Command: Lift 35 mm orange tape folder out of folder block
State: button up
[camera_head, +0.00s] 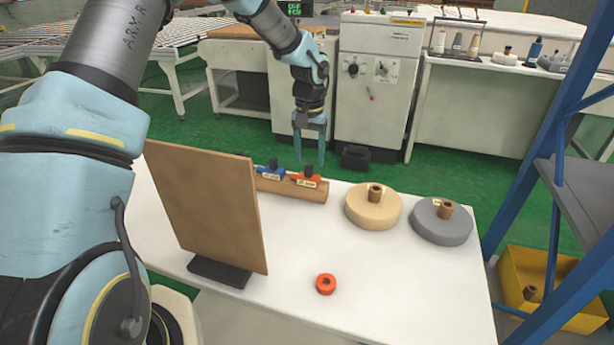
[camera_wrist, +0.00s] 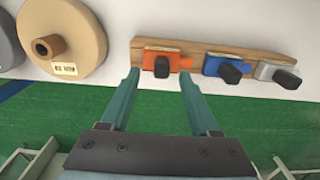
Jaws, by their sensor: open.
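The orange tape folder (camera_head: 306,178) sits in the wooden folder block (camera_head: 316,193) at its right end, with a black knob on top. In the wrist view the orange folder (camera_wrist: 162,63) is at the left end of the folder block (camera_wrist: 200,50), its dark knob pointing toward me. My gripper (camera_head: 310,160) is open and empty, fingers pointing down, above and behind the block. In the wrist view my gripper (camera_wrist: 162,75) has its two fingertips on either side of the orange folder in the picture. I cannot tell that they touch it.
A blue folder (camera_wrist: 224,67) and a grey folder (camera_wrist: 277,72) share the block. A brown upright board (camera_head: 205,205) hides the block's left part. Beige (camera_head: 372,208) and grey (camera_head: 440,220) tape rolls lie at right. An orange ring (camera_head: 326,284) lies in front.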

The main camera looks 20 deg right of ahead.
aim_at(309, 164)
jog(key=shift+w+f+p, duration=0.1)
jog(key=shift+f+p, duration=0.4)
jog(key=shift+f, duration=1.3)
grip_shut()
